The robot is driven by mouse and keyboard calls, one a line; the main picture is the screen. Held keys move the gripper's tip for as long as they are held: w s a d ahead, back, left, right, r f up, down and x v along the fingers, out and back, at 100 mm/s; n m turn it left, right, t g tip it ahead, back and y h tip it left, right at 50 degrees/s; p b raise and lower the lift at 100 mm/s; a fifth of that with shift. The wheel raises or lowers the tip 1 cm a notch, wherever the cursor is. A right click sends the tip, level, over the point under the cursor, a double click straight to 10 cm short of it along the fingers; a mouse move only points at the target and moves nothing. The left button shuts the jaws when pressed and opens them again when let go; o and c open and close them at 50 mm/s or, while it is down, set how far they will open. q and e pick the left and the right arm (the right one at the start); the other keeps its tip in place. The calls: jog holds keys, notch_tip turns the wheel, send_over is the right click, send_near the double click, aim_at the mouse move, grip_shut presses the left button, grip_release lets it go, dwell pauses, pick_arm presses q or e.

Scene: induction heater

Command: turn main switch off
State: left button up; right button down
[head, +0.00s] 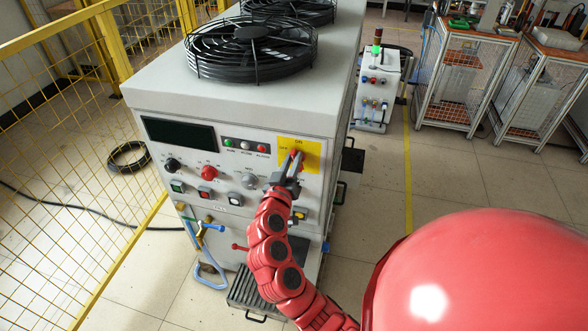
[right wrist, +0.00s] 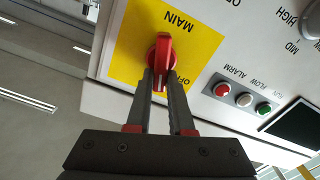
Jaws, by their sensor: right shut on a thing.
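The main switch is a red knob (right wrist: 162,48) on a yellow plate (right wrist: 195,42) marked MAIN. In the head view the yellow plate (head: 313,160) is at the upper right of the cabinet's front panel, with OFF and ON lettering by the knob. My right gripper (head: 294,164) reaches up to the switch from below. In the right wrist view its two fingers (right wrist: 160,80) are closed on either side of the knob's handle. The fingers hide part of the handle, so its exact angle is hard to tell. My left gripper is not in view.
The grey heater cabinet (head: 150,98) carries black fans (head: 250,50) on top. Its panel has a black knob (head: 172,165), a red knob (head: 209,172) and several buttons near the switch. A yellow mesh fence (head: 60,160) stands at left.

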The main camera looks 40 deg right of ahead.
jog(key=n, duration=0.3)
jog(key=shift+w+a+f+n+b, duration=0.2)
jog(key=shift+n+b, duration=0.1)
jog(key=shift+n, duration=0.1)
jog(key=shift+w+a+f+n, duration=0.1)
jog(key=shift+n, duration=0.85)
jog(key=shift+w+f+n, duration=0.1)
jog(key=shift+n, duration=0.85)
jog(key=c, duration=0.8)
grip_release()
jog(key=shift+s, duration=0.1)
jog(key=shift+c, duration=0.2)
jog(key=shift+o, duration=0.2)
